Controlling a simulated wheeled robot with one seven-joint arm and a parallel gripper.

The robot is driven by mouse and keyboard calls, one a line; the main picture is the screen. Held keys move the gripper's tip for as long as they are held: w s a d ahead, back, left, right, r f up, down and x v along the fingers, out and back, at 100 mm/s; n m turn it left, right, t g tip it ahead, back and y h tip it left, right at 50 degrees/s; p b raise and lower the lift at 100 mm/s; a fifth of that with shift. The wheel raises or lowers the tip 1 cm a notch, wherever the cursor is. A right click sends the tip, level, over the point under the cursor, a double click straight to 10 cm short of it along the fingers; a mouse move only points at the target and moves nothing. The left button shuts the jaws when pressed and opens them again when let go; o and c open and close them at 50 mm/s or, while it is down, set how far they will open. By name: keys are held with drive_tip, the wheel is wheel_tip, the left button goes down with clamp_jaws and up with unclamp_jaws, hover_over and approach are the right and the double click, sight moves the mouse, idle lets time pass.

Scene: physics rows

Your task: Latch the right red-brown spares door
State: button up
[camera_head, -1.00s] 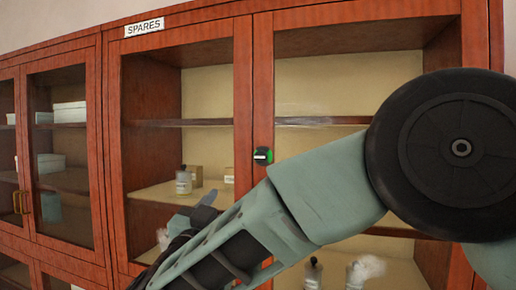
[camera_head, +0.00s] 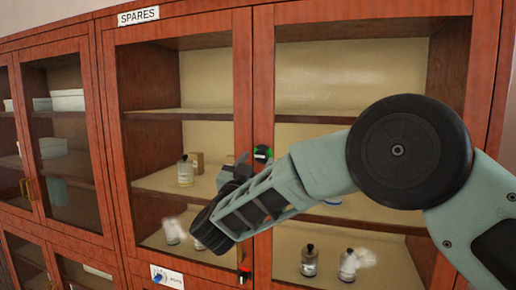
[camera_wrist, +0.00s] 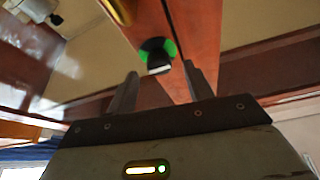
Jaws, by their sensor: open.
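The right red-brown spares door (camera_head: 375,12) is a glazed wooden frame, standing beside the left spares door (camera_head: 243,60) under a white SPARES sign (camera_head: 138,16). The two doors look about flush. A round black latch knob (camera_head: 262,153) with green on it and a pale bar sits on the stile near the doors' meeting line. My gripper (camera_head: 240,167) is just left of the knob in the head view. In the wrist view its open, empty fingers (camera_wrist: 160,73) point at the knob (camera_wrist: 157,54), which appears between and beyond the tips. Contact cannot be told.
Bottles and small boxes (camera_head: 197,161) stand on shelves behind the glass. A white label plate (camera_head: 167,277) with a blue round mark and a small red-and-black fitting (camera_head: 244,274) are low on the cabinet. Another glazed cabinet (camera_head: 62,140) with brass handles is at left.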

drive_tip(key=shift+p+x, duration=0.3)
drive_tip(key=shift+x, duration=0.65)
drive_tip(key=c, duration=1)
drive_tip(key=shift+o, duration=0.2)
